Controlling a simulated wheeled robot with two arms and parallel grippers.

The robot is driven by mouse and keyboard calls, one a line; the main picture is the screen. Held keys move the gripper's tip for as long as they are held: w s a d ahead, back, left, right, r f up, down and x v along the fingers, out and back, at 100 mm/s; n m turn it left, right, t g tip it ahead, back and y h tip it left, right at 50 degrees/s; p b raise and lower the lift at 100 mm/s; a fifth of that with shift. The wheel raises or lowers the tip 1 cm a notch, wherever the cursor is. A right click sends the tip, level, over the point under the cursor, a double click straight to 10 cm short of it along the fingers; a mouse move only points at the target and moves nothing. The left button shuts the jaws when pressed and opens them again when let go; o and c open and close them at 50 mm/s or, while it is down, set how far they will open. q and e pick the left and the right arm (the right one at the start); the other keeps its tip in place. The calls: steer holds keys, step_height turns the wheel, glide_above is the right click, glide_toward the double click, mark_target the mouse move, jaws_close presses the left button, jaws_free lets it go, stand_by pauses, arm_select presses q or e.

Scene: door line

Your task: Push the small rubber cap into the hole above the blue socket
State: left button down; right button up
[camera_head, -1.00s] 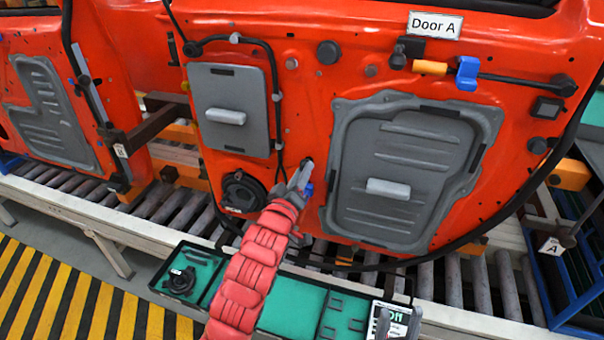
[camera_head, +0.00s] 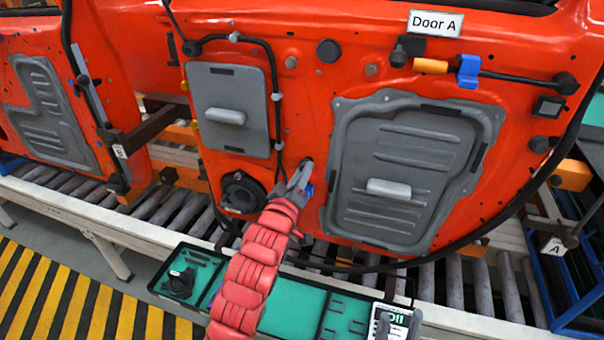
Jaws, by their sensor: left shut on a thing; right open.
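My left gripper (camera_head: 303,173), on the arm with the red padded sleeve, is shut with its fingertips against the orange-red door (camera_head: 310,112), between the two grey panels. The small rubber cap is not clearly visible; a small dark spot shows at the fingertips, and I cannot tell whether it is the cap or the hole. The blue socket (camera_head: 308,190) sits just below the fingertips, partly hidden by the gripper.
A large grey panel (camera_head: 400,215) with a handle lies right of the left gripper. A smaller grey panel (camera_head: 230,138) and a black round speaker (camera_head: 241,191) are to its left. A teal-lined tray (camera_head: 293,303) stands below, in front of the roller conveyor (camera_head: 480,290). Black cables run along the door.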

arm_select(q)
steer(key=shift+b+x, duration=0.65)
steer(key=shift+x, duration=0.3)
stand_by(0.5)
steer(key=c, duration=0.6)
jaws_free()
steer(key=shift+w, duration=0.1)
